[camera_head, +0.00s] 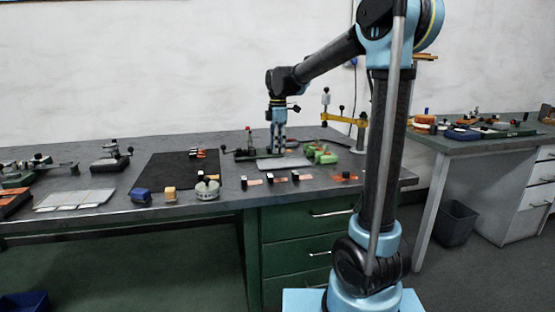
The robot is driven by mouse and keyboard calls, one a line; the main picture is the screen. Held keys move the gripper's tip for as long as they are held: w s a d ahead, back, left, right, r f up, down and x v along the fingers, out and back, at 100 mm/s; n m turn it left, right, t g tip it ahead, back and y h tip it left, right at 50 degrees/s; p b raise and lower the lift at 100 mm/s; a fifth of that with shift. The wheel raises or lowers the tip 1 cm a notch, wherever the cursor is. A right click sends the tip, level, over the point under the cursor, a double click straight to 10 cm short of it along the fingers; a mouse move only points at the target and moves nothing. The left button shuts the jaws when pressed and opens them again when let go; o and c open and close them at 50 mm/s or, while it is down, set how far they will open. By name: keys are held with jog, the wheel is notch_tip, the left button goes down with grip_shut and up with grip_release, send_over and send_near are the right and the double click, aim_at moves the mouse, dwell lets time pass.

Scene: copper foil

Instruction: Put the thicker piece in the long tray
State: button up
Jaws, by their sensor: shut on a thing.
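My gripper (279,151) points down over the back of the green-fronted bench, above a flat grey plate or tray (285,163). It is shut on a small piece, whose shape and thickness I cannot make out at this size. Several thin copper-coloured pieces (255,182) with dark blocks lie in a row along the bench's front edge. Another orange-copper piece (347,177) lies to their right. A pale, flat, divided tray (75,199) lies at the left. I cannot tell which of these is the long tray.
A black mat (165,172) holds a small dark-and-orange item (197,153). A blue block (140,195), a yellow block (170,194) and a round grey item (207,190) stand in front. A green device (322,154) and a yellow-armed stand (345,120) are right of my gripper.

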aim_at(278, 163)
jog(key=shift+f, duration=2.4)
jog(key=o, duration=0.9)
notch_tip(278, 163, up, 12)
jog(key=shift+r, duration=0.1)
jog(key=shift+s, duration=0.1)
